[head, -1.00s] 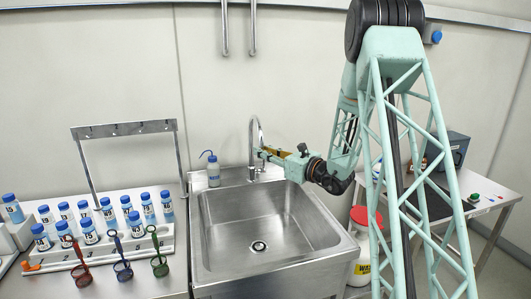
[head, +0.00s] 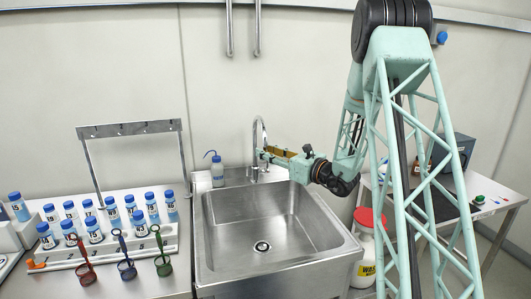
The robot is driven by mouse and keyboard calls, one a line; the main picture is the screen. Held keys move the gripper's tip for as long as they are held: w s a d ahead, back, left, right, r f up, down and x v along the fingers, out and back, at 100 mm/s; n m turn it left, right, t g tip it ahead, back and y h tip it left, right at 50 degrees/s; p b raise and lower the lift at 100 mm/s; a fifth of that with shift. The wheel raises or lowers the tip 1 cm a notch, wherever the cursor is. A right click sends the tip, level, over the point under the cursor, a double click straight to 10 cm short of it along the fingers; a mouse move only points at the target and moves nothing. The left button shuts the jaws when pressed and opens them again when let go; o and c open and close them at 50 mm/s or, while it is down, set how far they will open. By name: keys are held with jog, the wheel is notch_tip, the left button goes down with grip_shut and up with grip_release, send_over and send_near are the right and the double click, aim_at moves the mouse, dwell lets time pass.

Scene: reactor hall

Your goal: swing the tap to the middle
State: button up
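The tap (head: 254,136) is a tall, thin metal gooseneck at the back rim of the steel sink (head: 225,268). Its arch is narrow in this view, and its lower end is partly hidden by my gripper. My gripper (head: 264,154) reaches in from the right, with its fingertips at the tap's lower part. I cannot tell whether the fingers touch the tap or whether they are open or shut.
A blue-capped wash bottle (head: 217,174) stands left of the tap. A rack (head: 165,240) with several blue-capped vials is on the left bench. A white container with a red lid (head: 370,217) stands right of the sink. The basin is empty.

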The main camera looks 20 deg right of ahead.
jog(key=v, duration=1.1)
jog(key=shift+s, duration=0.25)
dwell(0.5)
